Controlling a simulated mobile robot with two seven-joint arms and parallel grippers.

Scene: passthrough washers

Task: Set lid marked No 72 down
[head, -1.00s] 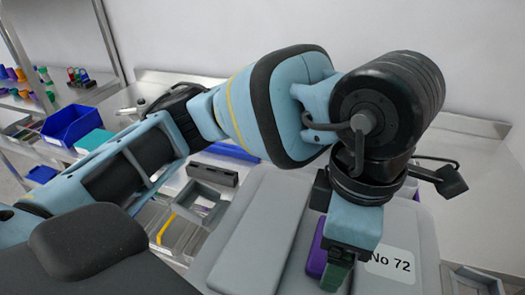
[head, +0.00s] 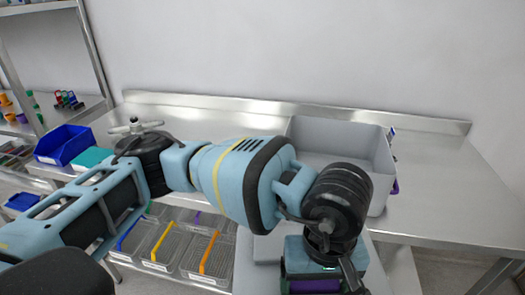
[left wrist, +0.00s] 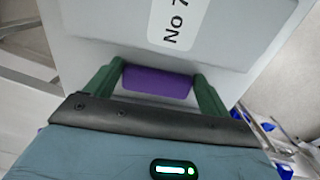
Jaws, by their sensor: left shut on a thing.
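The lid marked No 72 is a flat grey panel (head: 246,268) at the bottom of the head view, largely hidden by my left arm. In the left wrist view, its white label (left wrist: 176,18) is partly cut off. My left gripper (left wrist: 158,80) is shut on the lid's purple handle (left wrist: 157,83), with a green finger at each end. In the head view, the gripper (head: 318,276) is at the bottom, in front of the table. The lid appears held in front of the table's front edge; what is under it is hidden. My right gripper is not in view.
An open grey box (head: 358,154) stands on the steel table (head: 440,205), with clear tabletop to its right. A blue bin (head: 63,145) and a teal box (head: 92,159) are at the left.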

